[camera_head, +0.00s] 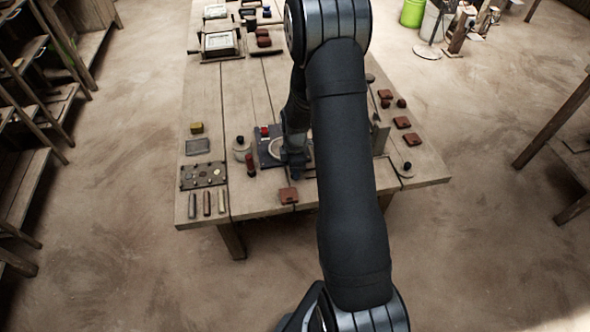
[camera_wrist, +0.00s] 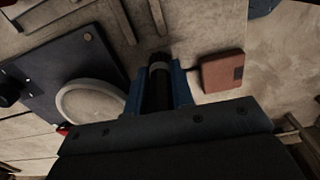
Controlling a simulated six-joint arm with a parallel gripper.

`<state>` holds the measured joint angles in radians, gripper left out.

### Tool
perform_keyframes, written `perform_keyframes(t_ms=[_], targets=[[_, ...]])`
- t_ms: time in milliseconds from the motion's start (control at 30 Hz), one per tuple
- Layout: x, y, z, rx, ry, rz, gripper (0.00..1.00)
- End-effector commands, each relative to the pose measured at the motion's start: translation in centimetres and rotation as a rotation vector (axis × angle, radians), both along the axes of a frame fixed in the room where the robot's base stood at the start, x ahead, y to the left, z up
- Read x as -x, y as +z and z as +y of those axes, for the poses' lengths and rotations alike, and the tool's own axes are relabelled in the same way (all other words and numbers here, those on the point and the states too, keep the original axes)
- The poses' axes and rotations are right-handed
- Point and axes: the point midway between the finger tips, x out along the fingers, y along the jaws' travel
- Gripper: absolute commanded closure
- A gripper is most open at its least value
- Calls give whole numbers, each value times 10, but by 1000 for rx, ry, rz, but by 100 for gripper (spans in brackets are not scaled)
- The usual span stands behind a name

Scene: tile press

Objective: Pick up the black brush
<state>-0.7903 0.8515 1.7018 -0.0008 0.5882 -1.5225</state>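The black brush (camera_wrist: 158,92) is in the wrist view, between the blue fingers of my gripper (camera_wrist: 162,88). It has a dark tip and a pale band near that tip, and its lower end is hidden behind the gripper body. The fingers lie close along both sides of it with no clear gap. In the head view my gripper (camera_head: 294,160) is over the front middle of the table, partly behind my arm. I cannot make out the brush there.
A dark plate (camera_wrist: 70,45) with a pale round dish (camera_wrist: 70,90) lies left of the fingers. A reddish tile (camera_wrist: 215,72) lies to the right. On the wooden table (camera_head: 240,95) stand a red cylinder (camera_head: 250,166) and a dark tray (camera_head: 190,178). More reddish tiles (camera_head: 402,122) lie right.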

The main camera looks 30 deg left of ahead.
Motion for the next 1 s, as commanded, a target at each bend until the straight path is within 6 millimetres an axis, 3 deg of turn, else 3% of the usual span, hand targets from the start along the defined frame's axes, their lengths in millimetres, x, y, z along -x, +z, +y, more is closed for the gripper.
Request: perform_keyframes(t_ms=[100,467,767,1000], targets=[[0,0,0,0,0,0,100],[0,4,0,-1,0,-1,100],[-1,41,1,-4,0,-3,100],[-13,74,-53,-2,-6,-2,100]])
